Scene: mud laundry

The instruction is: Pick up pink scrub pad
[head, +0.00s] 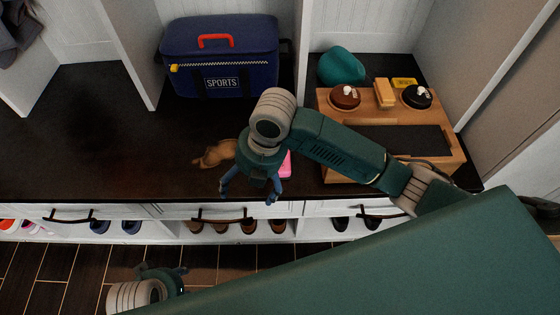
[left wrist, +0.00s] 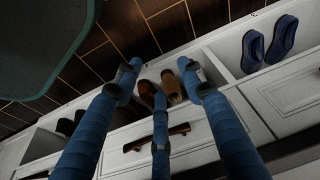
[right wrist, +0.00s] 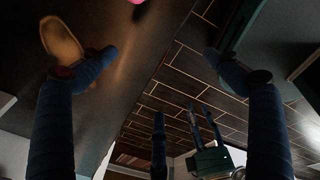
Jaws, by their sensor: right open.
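The pink scrub pad (head: 286,163) lies on the dark bench top, partly hidden behind my right gripper in the head view. Only a sliver of a pink thing (right wrist: 137,2) shows at the top edge of the right wrist view. My right gripper (head: 247,194) is open and empty above the bench's front edge, just left of the pad and apart from it; its spread fingers show in the right wrist view (right wrist: 160,58). My left gripper (head: 162,272) is low in front of the bench; its fingers (left wrist: 158,75) are apart with nothing held between them in the left wrist view.
A tan brown object (head: 215,153) lies close left of my right gripper. A wooden shoe-care box (head: 450,162) stands right, with a teal item (head: 341,66) behind it. A blue sports bag (head: 220,60) is at the back. The bench's left part is clear.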

